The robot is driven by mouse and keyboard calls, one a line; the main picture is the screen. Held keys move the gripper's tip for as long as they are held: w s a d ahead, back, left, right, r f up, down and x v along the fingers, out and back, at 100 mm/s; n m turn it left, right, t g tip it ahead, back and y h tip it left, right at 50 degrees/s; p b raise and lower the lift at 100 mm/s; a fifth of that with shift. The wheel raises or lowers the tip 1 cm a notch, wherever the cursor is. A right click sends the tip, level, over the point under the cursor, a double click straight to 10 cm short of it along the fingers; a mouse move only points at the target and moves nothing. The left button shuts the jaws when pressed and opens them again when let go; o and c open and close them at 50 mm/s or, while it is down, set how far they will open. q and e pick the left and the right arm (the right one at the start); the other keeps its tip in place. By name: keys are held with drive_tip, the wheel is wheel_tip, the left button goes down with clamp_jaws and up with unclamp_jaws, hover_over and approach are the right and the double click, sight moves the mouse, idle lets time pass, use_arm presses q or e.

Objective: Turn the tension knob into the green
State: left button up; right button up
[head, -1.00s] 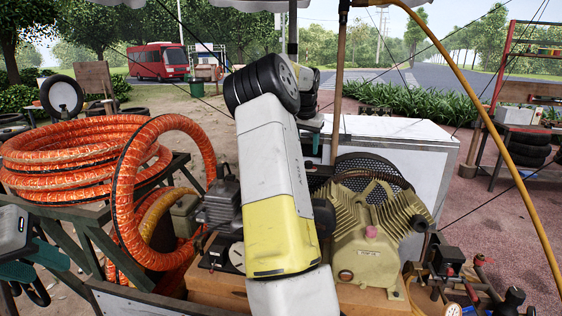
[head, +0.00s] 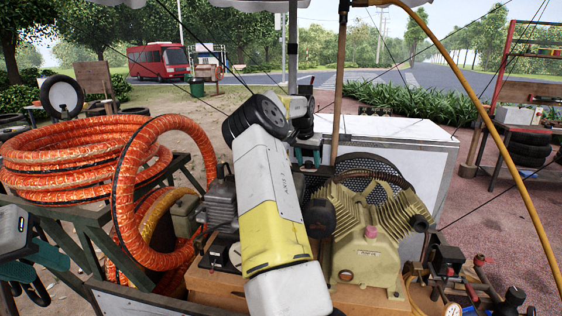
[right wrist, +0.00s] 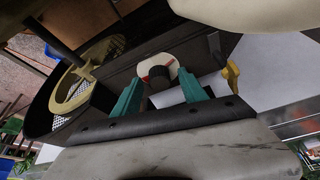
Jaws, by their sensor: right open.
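In the right wrist view a round pale dial with a red band (right wrist: 148,64) carries a dark knob (right wrist: 160,76). I take this to be the tension knob; no green part can be made out. My right gripper (right wrist: 160,92) is open, its two teal fingers apart on either side of the knob, and I cannot tell whether they touch it. In the head view the knob is not visible and my right arm covers the middle of the cart. My left gripper (head: 36,270) is at the left edge, away from the compressor, its jaw gap unclear.
The compressor pump (head: 370,240) stands right of my right arm, with a mesh belt guard (head: 372,165) behind it. A grey motor (head: 218,205) sits to its left. Orange hose coils (head: 70,160) fill the left side. Valves and a gauge (head: 453,309) are at lower right.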

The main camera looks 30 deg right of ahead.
clamp_jaws()
idle(0.3)
drive_tip(key=m+g, duration=0.1)
drive_tip(key=m, duration=0.3)
drive_tip(key=shift+w+m+g+h, duration=0.15)
drive_tip(key=shift+m+g+h, duration=0.15)
drive_tip(key=shift+g, duration=0.1)
drive_tip(key=shift+w+m+g, duration=0.1)
drive_tip(key=shift+m+g, duration=0.8)
drive_tip(key=shift+m, duration=1.3)
drive_tip(key=shift+a, duration=0.1)
